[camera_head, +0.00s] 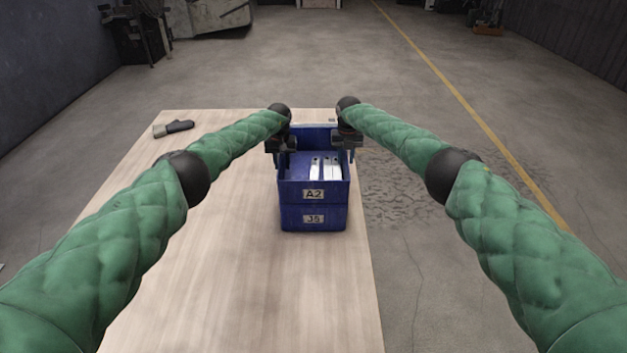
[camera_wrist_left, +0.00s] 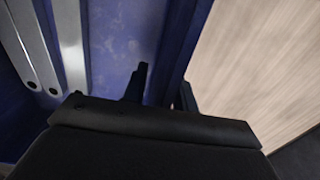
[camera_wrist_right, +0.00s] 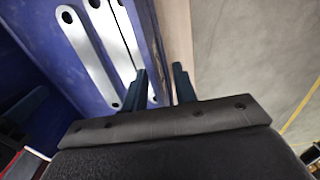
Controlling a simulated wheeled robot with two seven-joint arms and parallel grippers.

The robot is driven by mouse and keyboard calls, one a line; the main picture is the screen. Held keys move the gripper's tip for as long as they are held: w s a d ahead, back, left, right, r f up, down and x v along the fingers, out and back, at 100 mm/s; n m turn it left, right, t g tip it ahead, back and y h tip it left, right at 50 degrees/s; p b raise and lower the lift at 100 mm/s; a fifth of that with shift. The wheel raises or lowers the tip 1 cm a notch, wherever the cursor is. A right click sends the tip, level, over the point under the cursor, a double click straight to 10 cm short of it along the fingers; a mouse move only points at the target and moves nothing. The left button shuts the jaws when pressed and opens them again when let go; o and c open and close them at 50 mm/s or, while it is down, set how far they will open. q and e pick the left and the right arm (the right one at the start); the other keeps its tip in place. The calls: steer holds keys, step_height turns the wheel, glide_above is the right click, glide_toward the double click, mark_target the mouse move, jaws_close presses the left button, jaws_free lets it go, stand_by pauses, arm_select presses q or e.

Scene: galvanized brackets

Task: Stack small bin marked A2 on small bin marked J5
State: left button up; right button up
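The blue bin marked A2 (camera_head: 313,194) sits squarely on top of the blue bin marked J5 (camera_head: 313,218) near the table's right edge. Their front faces line up, with no gap visible. A2 holds several flat metal brackets (camera_head: 325,168). My left gripper (camera_head: 281,147) is at A2's left wall; the left wrist view shows its fingers (camera_wrist_left: 162,92) apart, one on either side of the rim. My right gripper (camera_head: 346,146) is at the right wall, its fingers (camera_wrist_right: 162,85) likewise apart, with a small gap showing beside the wall. The lower fingertips are partly hidden.
The wooden table (camera_head: 200,250) is clear to the left and in front of the bins. The table's right edge is close beside the bins, with concrete floor (camera_head: 420,250) beyond.

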arm_select(q)
step_height(320, 180, up, 12)
steer(key=shift+f, duration=0.1)
arm_select(e)
steer(key=shift+r, duration=0.1)
step_height(320, 180, up, 12)
steer(key=shift+f, duration=0.1)
stand_by(0.6)
